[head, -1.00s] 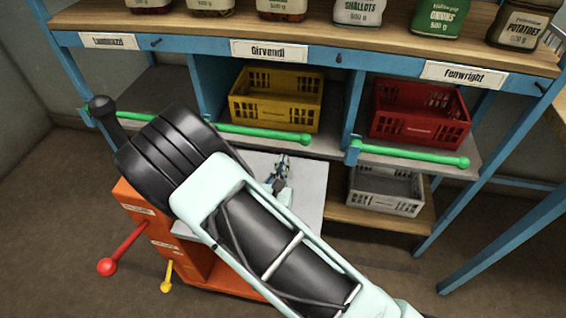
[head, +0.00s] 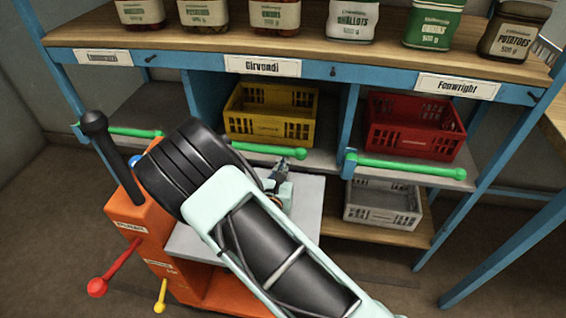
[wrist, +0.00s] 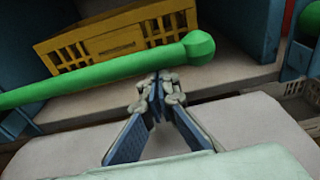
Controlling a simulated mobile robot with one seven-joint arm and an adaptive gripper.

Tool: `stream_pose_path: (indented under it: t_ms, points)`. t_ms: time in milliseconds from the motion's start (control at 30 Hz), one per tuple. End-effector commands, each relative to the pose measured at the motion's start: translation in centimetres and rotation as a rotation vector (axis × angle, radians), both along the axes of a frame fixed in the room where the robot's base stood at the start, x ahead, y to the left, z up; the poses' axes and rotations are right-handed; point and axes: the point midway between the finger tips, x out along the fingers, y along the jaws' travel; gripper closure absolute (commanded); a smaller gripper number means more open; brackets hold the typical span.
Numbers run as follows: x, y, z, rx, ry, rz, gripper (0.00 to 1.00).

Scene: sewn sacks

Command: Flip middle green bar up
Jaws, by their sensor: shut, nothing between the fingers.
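The middle green bar (head: 270,149) lies level across the front of the middle bay, below the Girvendi label. Its left part is hidden behind my arm in the head view. In the wrist view the bar (wrist: 110,69) runs from the left edge to a thicker knob at its right end. My gripper (head: 281,165) is shut and empty, low in front of the bar near its right end. In the wrist view the closed fingertips (wrist: 157,82) meet the bar's lower edge in the picture, left of the knob; whether they touch it I cannot tell.
A yellow crate (head: 270,134) sits behind the middle bar. Other level green bars are at left (head: 120,131) and right (head: 410,167), the right one before a red crate (head: 418,146). A grey crate (head: 384,214) stands below. An orange cabinet (head: 140,218) is at left.

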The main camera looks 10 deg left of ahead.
Motion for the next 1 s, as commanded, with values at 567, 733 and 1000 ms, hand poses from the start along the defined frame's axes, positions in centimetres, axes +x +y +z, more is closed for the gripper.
stream_pose_path:
  t_ms: [567, 733, 1000]
  points:
    - [0.0, 0.6, 9.0, -0.289, -0.019, 0.001, 1.00]
    - [-0.1, 1.7, 12.5, -0.426, -0.028, 0.003, 1.00]
    - [-0.3, 4.5, 18.0, -0.655, -0.042, 0.002, 1.00]
